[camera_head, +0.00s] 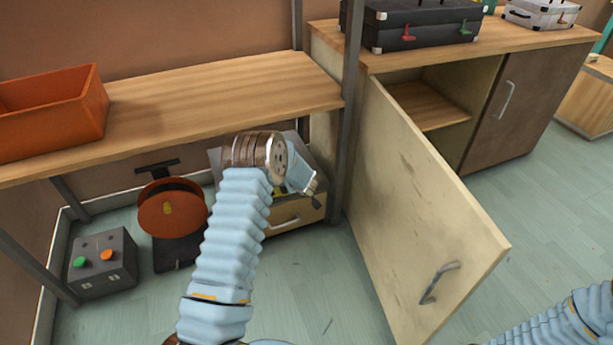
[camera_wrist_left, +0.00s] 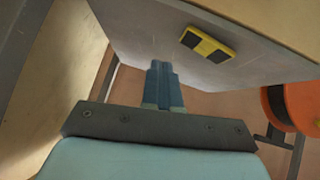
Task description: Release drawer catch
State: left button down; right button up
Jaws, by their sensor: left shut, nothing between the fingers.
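The small drawer unit stands on the floor under the bench, with a grey top and a wooden drawer front (camera_head: 288,217) with a handle. My left arm crosses in front and hides much of it. My left gripper (camera_head: 314,197) is at the unit's upper right, shut and empty. In the left wrist view, the gripper's closed fingers (camera_wrist_left: 161,68) point at a grey panel (camera_wrist_left: 150,35). A yellow and black block (camera_wrist_left: 208,44) on that panel, perhaps the catch, is up and right of the fingertips. Contact cannot be told. My right gripper is out of view.
An open cabinet door (camera_head: 415,210) stands right of the gripper, beside a metal bench post (camera_head: 346,120). The bench shelf (camera_head: 200,100) is above. An orange disc device (camera_head: 172,212) and a grey button box (camera_head: 102,262) stand left. An orange bin (camera_head: 50,112) sits on the bench.

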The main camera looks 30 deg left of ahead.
pick_arm(q)
jog(key=s+d+r, duration=0.2)
jog(key=d+r, duration=0.2)
jog(key=shift+s+r+p, duration=0.15)
jog(key=shift+r+p, duration=0.05)
jog(key=shift+p, duration=0.1)
jog(key=shift+f, duration=0.1)
